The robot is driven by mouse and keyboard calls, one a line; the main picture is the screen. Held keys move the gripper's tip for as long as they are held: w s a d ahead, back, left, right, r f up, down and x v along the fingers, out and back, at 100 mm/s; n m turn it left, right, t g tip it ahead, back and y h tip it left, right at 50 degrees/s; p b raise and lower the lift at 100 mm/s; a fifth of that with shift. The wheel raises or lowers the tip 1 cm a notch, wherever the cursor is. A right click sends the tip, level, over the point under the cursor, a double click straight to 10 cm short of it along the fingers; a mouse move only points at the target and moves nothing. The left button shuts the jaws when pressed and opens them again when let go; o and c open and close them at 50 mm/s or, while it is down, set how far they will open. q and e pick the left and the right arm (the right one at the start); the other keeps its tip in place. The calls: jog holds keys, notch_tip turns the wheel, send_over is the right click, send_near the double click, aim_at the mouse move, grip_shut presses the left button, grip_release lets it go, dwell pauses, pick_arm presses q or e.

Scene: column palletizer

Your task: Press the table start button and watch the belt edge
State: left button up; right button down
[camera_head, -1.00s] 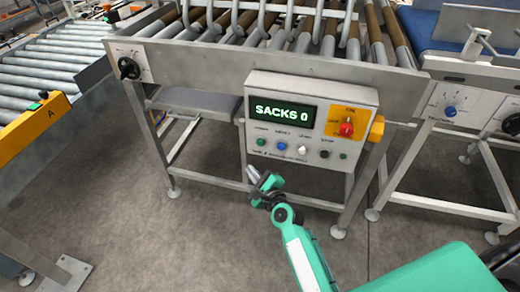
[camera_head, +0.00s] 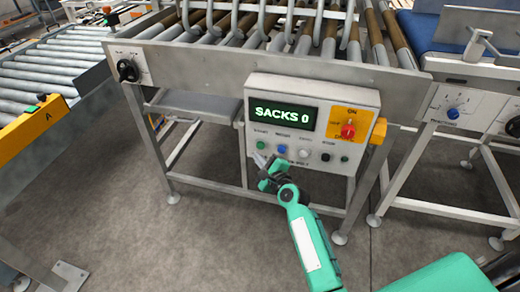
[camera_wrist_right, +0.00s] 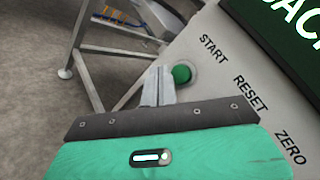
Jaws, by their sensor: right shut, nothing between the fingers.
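The table control box (camera_head: 287,92) hangs on the front of the roller table and its display reads "SACKS 0". The green start button is at the lower left of its panel (camera_head: 260,145). In the right wrist view the green button (camera_wrist_right: 181,73) sits beside the label "START", just beyond the fingertips. My right gripper (camera_head: 259,161) is shut and empty, just below the start button. It also shows in the right wrist view (camera_wrist_right: 158,72), its tips left of the button; I cannot tell whether they touch the panel. My left gripper is out of view.
The roller table (camera_head: 270,62) stands above the box. Blue, white and black buttons and a red knob (camera_head: 348,131) on a yellow plate are on the same panel. A roller conveyor with a yellow end (camera_head: 30,120) is at the left, a blue belt (camera_head: 445,30) at the right.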

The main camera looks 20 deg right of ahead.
jog(key=shift+w+d, duration=0.35)
jog(key=shift+w, duration=0.15)
jog(key=shift+w+d+r, duration=0.1)
jog(key=shift+w, duration=0.05)
dwell(1.7)
jog(key=shift+w+d, duration=0.1)
jog(key=shift+w, duration=0.05)
jog(key=shift+w+d, duration=0.3)
jog(key=shift+w, duration=0.15)
dwell(0.8)
dwell(0.3)
jog(key=shift+s+a+p, duration=0.4)
jog(key=shift+s+a, duration=0.1)
jog(key=shift+s, duration=0.3)
